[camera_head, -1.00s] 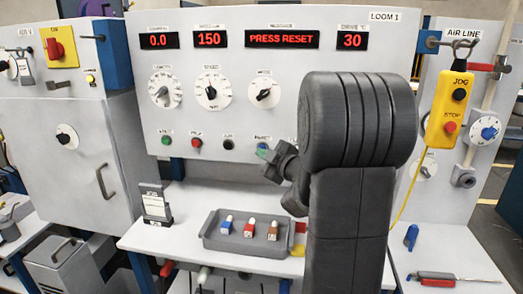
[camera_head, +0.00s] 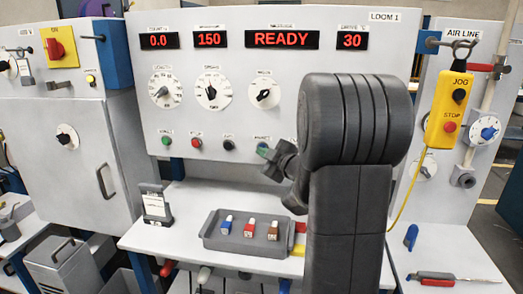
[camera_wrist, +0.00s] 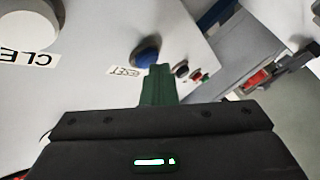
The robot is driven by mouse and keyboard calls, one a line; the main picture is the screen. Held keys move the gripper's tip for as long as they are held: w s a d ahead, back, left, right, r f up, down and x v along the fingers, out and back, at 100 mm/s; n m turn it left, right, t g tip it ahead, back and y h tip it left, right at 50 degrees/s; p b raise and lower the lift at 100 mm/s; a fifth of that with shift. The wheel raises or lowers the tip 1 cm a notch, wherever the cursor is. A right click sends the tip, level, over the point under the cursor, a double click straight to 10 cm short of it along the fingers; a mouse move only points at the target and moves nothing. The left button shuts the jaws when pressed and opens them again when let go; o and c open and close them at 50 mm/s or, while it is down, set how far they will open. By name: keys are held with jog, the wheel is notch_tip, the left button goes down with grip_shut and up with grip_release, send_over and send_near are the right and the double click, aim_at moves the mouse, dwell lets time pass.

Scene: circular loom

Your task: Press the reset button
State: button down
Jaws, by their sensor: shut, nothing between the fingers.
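The blue reset button (camera_wrist: 146,51) is on the white panel in the wrist view, next to a label reading RESET (camera_wrist: 124,71). My gripper (camera_wrist: 158,70) is shut and empty, with its green fingertips right by the button's lower edge. I cannot tell whether they touch it. In the head view my gripper (camera_head: 264,151) is at the lower panel edge, right of the button row, and it hides the reset button. The message display (camera_head: 283,39) reads READY in red.
Green (camera_head: 166,140), red (camera_head: 196,142) and dark (camera_head: 228,144) buttons sit in the row to the left. A grey tray (camera_head: 208,238) with several small coloured pieces lies on the shelf below. A yellow jog/stop pendant (camera_head: 436,133) hangs at right.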

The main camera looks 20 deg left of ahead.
jog(key=shift+s+d+b, duration=0.25)
jog(key=shift+s+b, duration=0.1)
jog(key=shift+s, duration=0.45)
jog(key=shift+s+d+b, duration=0.2)
jog(key=shift+s+b, duration=0.05)
jog(key=shift+s, duration=0.55)
jog(key=shift+s+d+b, duration=0.15)
jog(key=shift+s+b, duration=0.15)
jog(key=shift+s, duration=0.55)
jog(key=shift+s+d+b, duration=0.2)
jog(key=shift+s+b, duration=0.05)
jog(key=shift+s, duration=0.55)
